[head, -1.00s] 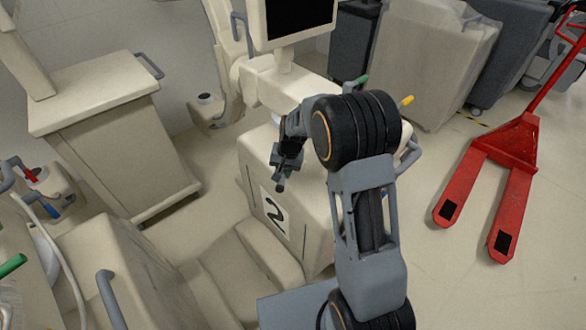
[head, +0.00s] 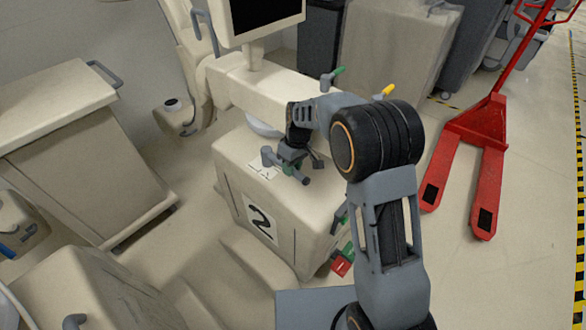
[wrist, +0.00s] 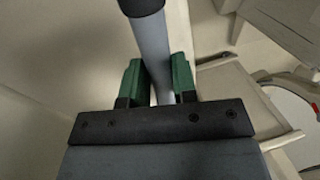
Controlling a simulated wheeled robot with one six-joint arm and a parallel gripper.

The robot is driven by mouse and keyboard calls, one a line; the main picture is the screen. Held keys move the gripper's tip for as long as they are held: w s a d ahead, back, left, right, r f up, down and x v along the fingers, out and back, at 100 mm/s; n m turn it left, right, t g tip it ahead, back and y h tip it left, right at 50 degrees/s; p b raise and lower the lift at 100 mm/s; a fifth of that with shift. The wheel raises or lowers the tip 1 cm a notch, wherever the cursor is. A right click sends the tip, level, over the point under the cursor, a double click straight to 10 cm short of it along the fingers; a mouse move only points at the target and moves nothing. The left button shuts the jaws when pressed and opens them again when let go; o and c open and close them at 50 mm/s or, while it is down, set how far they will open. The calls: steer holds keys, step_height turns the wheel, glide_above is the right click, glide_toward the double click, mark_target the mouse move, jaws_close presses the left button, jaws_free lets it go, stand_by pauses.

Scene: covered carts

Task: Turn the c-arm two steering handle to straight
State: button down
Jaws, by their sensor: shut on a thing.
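C-arm two is the cream cart (head: 318,212) with a "2" label on its front, in the middle of the head view. Its grey steering handle (head: 268,156) is a bar above the cart top, slanting from upper left to lower right. My gripper (head: 289,168) reaches down onto it from the right. In the wrist view, the green pads of my gripper (wrist: 158,85) are shut on the grey handle bar (wrist: 152,52), which runs upward between them to a dark end. My wrist hides part of the handle in the head view.
A screen (head: 262,14) and cream column stand behind the handle. A covered cart (head: 85,160) stands at left. Another cream unit (head: 75,285) is at the lower left.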

steer(key=shift+w+d+n, duration=0.2)
steer(key=shift+d+n, duration=0.05)
steer(key=shift+n, duration=0.05)
stand_by(0.4)
steer(key=c, duration=0.9)
jaws_free()
steer(key=shift+w+r, duration=0.1)
steer(key=r, duration=0.4)
steer(key=w+d+r, duration=0.1)
steer(key=r, duration=0.4)
steer(key=d+r, duration=0.1)
steer(key=r, duration=0.3)
steer(key=shift+w+r, duration=0.2)
steer(key=shift+w, duration=0.2)
